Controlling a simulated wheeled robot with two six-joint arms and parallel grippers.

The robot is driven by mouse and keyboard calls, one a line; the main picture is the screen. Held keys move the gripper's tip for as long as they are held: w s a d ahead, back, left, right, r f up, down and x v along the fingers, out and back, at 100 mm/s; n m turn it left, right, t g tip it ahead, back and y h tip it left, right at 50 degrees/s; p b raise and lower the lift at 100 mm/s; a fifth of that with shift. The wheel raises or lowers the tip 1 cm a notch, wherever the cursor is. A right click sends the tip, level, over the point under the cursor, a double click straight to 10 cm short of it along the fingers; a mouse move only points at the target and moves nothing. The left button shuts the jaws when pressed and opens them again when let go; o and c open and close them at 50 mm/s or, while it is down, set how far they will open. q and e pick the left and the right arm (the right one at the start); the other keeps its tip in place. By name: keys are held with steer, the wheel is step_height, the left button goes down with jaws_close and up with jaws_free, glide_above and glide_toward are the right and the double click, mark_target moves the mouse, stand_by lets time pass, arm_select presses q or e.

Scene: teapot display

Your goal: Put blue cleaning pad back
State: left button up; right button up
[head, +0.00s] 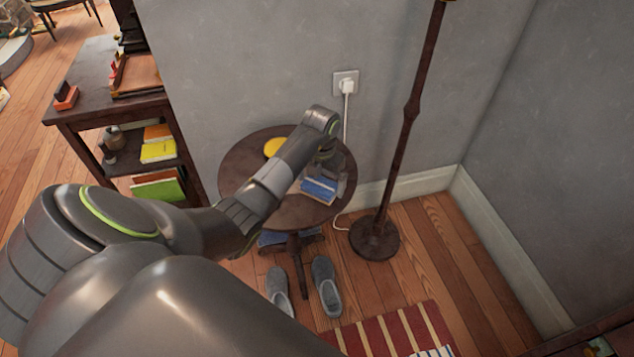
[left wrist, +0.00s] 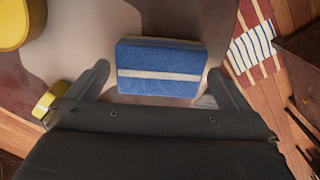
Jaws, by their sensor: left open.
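The blue cleaning pad (head: 319,188) lies on the round dark wooden table (head: 243,167) in the head view. In the left wrist view the pad (left wrist: 160,58) is a blue block with a pale stripe across it. My left gripper (head: 330,177) is over the table at the pad. In the left wrist view its two fingers are spread apart, one to each side of the pad, and the gripper (left wrist: 157,76) is open. I cannot tell whether the fingers touch the pad. My right gripper is not in view.
A yellow item (head: 275,147) lies on the table's far left side. A lamp pole (head: 408,115) stands right of the table. Grey slippers (head: 325,287) and a striped rug (head: 385,330) are on the floor. A dark shelf (head: 120,110) is at left.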

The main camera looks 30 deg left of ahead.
mark_target(320, 184)
arm_select(q)
step_height(320, 184, up, 7)
steer(key=shift+f+p, duration=0.2)
steer(key=shift+p, duration=0.1)
step_height(320, 184, up, 4)
steer(key=p, duration=0.4)
steer(key=shift+r+p, duration=0.15)
steer(key=shift+p, duration=0.15)
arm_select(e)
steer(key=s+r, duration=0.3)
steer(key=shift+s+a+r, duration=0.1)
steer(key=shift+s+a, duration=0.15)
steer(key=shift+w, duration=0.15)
